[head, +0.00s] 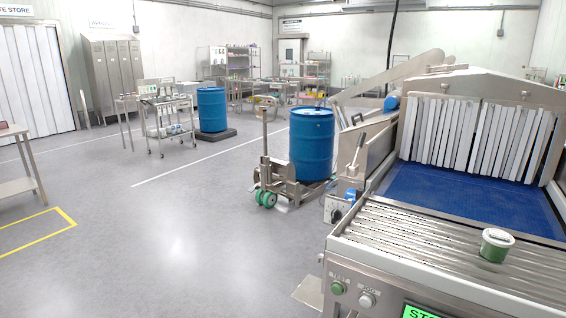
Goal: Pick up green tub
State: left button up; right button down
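A small green tub (495,247) with a white lid stands upright on the metal roller section (420,238) of the conveyor at the right. Nothing touches it and its whole near side shows. Neither of my grippers is in the head view, so I cannot see where they are relative to the tub.
Behind the rollers a blue belt (440,195) runs under a curtain of white strips (478,137). The conveyor's front panel carries a green button (338,288). A pallet truck (266,172) with a blue drum (312,143) stands left of the conveyor. The grey floor (170,240) is open.

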aim_at(496, 243)
jog(key=z, duration=1.3)
